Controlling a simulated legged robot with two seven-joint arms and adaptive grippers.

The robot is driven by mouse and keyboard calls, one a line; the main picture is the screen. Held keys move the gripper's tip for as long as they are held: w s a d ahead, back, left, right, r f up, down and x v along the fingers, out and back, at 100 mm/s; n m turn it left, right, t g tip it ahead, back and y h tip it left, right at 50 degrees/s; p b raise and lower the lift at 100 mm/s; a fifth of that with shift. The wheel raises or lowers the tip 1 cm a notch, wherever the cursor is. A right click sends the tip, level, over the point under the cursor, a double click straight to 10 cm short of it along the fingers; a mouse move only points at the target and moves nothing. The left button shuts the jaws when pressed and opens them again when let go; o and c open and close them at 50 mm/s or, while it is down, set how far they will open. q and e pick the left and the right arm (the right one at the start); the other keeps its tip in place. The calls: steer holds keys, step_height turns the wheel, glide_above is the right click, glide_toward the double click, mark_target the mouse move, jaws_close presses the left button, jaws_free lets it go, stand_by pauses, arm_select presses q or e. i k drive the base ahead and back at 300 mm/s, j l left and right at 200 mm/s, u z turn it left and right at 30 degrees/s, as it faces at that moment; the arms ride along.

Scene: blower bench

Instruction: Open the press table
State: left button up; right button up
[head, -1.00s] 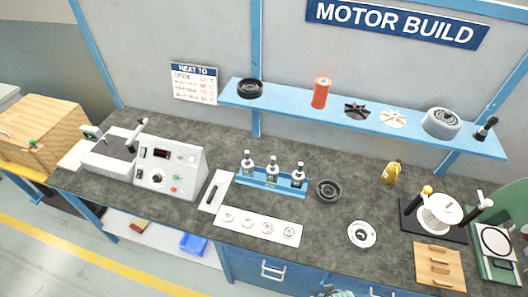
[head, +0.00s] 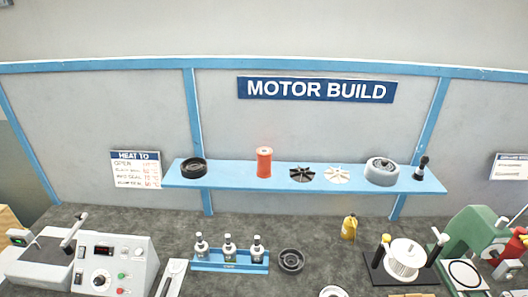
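A green press-like machine (head: 474,232) stands at the right end of the bench, partly cut off by the right and lower frame edges. A flat plate with a dark ring (head: 465,273) sits at its front left. Neither of my grippers is in the head view.
A control box (head: 112,262) and a grey unit with a lever (head: 45,262) stand at the left. A blue shelf (head: 230,178) hangs above.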

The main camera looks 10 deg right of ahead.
mark_target(465, 278)
steer(key=z, duration=2.4)
steer(key=i+l, duration=0.35)
steer(key=u, duration=0.05)
